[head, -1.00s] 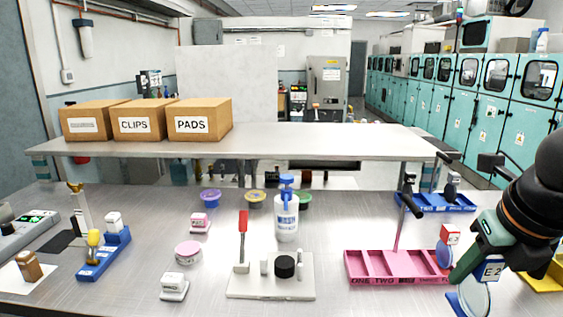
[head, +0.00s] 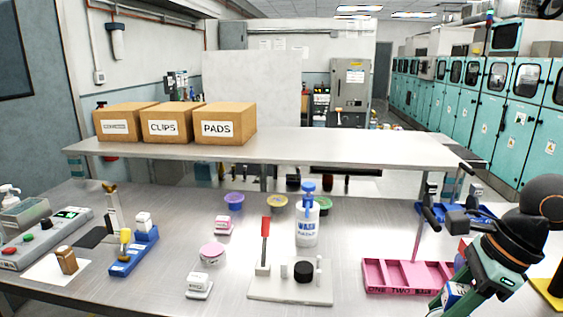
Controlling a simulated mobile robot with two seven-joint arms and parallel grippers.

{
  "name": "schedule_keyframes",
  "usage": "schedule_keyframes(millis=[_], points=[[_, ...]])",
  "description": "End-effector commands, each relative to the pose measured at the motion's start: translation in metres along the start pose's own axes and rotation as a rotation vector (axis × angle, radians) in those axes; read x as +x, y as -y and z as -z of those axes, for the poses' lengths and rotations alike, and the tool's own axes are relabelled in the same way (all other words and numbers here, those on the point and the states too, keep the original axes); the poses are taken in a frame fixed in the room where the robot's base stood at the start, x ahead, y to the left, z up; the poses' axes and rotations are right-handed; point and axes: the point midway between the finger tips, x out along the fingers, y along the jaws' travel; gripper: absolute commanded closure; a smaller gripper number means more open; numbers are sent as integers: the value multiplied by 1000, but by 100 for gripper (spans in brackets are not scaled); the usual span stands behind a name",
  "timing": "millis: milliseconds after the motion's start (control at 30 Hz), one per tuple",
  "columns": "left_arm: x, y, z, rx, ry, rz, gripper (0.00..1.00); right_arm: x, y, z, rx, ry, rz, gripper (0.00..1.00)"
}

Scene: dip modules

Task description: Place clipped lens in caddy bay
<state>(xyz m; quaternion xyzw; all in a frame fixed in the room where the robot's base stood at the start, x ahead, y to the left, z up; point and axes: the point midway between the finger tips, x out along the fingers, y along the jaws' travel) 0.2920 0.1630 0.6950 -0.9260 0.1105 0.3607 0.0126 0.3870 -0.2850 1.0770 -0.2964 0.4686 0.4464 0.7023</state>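The pink caddy (head: 392,290), with several open bays and an upright post, lies right of centre on the bench. My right gripper (head: 445,300) reaches in from the right, over the caddy's front right corner. A white-and-blue labelled clip (head: 452,294) sits at its fingers and appears gripped. The lens below it and the fingertips are cut off by the bottom edge or hidden. A red-topped clip with a bluish round lens (head: 459,260) shows behind my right arm at the caddy's right end, mostly covered. My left gripper is not in view.
A blue caddy (head: 480,211) lies behind, a yellow one (head: 549,292) at far right. A raised shelf (head: 330,146) crosses the back.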

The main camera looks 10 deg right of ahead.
Motion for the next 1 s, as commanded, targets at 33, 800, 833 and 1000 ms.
schedule_keyframes(millis=[33, 800, 833, 1000], points=[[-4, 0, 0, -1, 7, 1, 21, 4, -1, -4, -81, 1, -41, 100], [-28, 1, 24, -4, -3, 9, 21, 83, -36, -38, -1607, -5, -671, 100], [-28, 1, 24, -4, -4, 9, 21, 86, -38, -39, -1651, -5, -690, 100], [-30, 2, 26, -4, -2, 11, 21, 95, -44, -41, -1817, -5, -756, 100]])
